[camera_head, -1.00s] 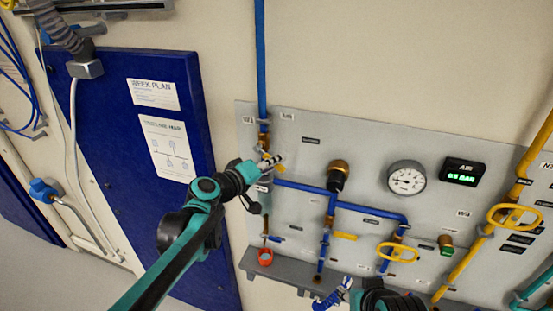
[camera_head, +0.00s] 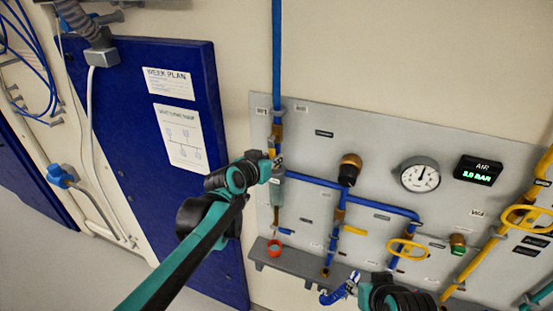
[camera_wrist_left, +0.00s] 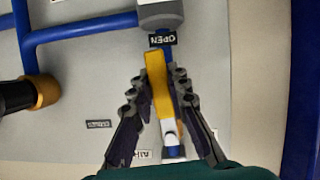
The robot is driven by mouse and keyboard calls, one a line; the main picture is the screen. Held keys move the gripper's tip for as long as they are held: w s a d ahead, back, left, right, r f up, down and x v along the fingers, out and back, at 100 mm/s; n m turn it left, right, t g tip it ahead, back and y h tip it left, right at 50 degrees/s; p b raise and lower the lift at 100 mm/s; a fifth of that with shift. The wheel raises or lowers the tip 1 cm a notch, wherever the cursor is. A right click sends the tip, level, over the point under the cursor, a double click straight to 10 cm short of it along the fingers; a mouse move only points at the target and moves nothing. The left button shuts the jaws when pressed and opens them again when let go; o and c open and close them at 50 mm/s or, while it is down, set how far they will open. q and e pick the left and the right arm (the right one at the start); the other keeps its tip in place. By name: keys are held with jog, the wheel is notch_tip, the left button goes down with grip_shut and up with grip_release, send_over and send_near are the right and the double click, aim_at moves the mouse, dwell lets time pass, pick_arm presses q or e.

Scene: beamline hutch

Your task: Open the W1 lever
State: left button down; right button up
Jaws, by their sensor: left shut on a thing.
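The yellow lever (camera_wrist_left: 156,70) lies between my left fingers in the left wrist view, roughly in line with the blue pipe behind it. A small black label (camera_wrist_left: 162,40) reading OPEN is just beyond its tip. My left gripper (camera_wrist_left: 160,80) is shut on the lever. In the head view, my left gripper (camera_head: 278,163) is at the vertical blue pipe (camera_head: 277,60) on the panel's left side and mostly hides the lever.
The grey panel (camera_head: 390,140) carries a round gauge (camera_head: 420,175), a green digital AIR display (camera_head: 479,171), yellow handwheels (camera_head: 407,252) and other blue pipes. A grey ledge (camera_head: 300,264) runs below, with a red ring (camera_head: 274,248) near it. A blue door (camera_head: 120,120) stands left.

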pick_arm(q)
jog(key=shift+w+a+m, duration=0.1)
jog(key=shift+a+m, duration=0.2)
jog(key=shift+m, duration=0.1)
dwell(0.3)
jog(key=c, duration=1.4)
grip_release()
jog(key=shift+a, duration=0.1)
jog(key=shift+c, duration=0.2)
jog(key=v, duration=1.2)
jog(key=shift+d, duration=0.25)
jog(key=s+a+f+n+g+y+b, duration=0.1)
jog(key=s+f+b, duration=0.5)
jog(key=f, duration=0.7)
jog(key=s+a+f+n+g+y+b, duration=0.1)
jog(key=s+a+f+b, duration=0.3)
jog(key=f+b, duration=0.5)
jog(key=s+a+f+n+g+y+b, duration=0.1)
jog(key=s+f+b, duration=0.7)
jog(key=f, duration=1.1)
jog(key=s+a+g+y, duration=0.1)
jog(key=a+g, duration=0.1)
jog(key=shift+f+n+g+y, duration=0.25)
jog(key=shift+n+g+y, duration=0.05)
